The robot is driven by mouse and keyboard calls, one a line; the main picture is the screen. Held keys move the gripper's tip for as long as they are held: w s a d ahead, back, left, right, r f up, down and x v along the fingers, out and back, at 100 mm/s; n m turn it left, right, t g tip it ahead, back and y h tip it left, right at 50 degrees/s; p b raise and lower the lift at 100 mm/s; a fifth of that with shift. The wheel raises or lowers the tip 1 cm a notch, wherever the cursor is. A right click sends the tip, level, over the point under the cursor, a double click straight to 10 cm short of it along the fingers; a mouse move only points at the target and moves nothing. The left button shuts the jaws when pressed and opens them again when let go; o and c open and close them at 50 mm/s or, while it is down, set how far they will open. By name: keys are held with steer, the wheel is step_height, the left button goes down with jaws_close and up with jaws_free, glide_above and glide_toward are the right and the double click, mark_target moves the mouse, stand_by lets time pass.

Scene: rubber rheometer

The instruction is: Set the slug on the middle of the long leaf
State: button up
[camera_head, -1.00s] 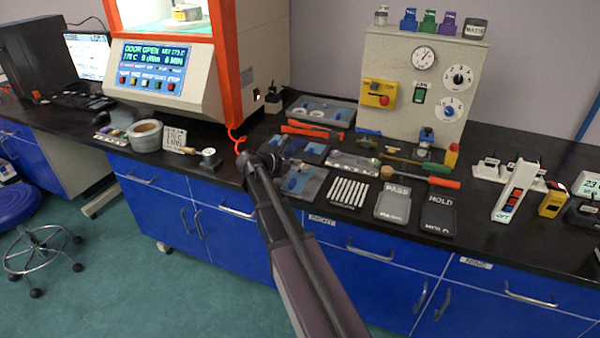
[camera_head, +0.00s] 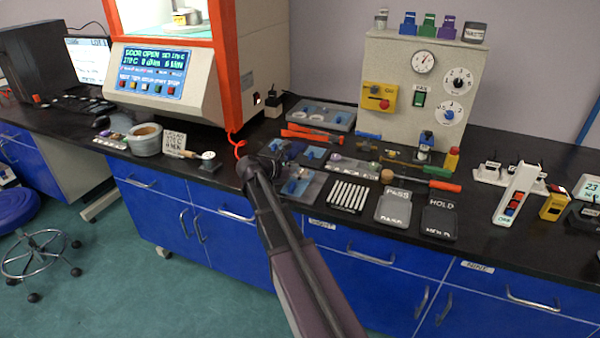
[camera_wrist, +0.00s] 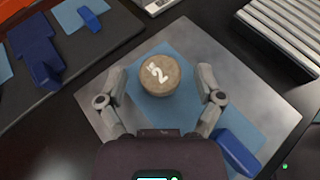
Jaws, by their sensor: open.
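The slug (camera_wrist: 158,74) is a round tan disc with a white mark like a 2 on top. In the wrist view it sits on a light blue sheet, apparently the long leaf (camera_wrist: 190,118), towards its upper left part. The leaf lies slantwise on a grey metal plate (camera_wrist: 268,108). My gripper (camera_wrist: 161,77) is open, with one finger on each side of the slug and gaps showing at both sides. A dark blue block (camera_wrist: 238,152) stands at the leaf's lower right end. In the head view my arm hides the slug.
A dark tray with blue pieces (camera_wrist: 40,52) is at the upper left of the wrist view. A ribbed metal rack (camera_head: 348,195) lies right of the plate (camera_head: 308,189). Beyond it are the PASS tray (camera_head: 393,207) and HOLD tray (camera_head: 439,219). A large box instrument (camera_head: 425,90) stands behind.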

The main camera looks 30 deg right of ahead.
steer(key=shift+r, duration=0.2)
steer(key=shift+a+r+p, duration=0.15)
steer(key=shift+a+p, duration=0.05)
steer(key=shift+p, duration=0.15)
steer(key=p+v, duration=0.3)
steer(key=v, duration=0.6)
steer(key=shift+a+r+p, duration=0.15)
steer(key=shift+a+p, duration=0.15)
steer(key=shift+p, duration=0.05)
steer(key=shift+v, duration=0.95)
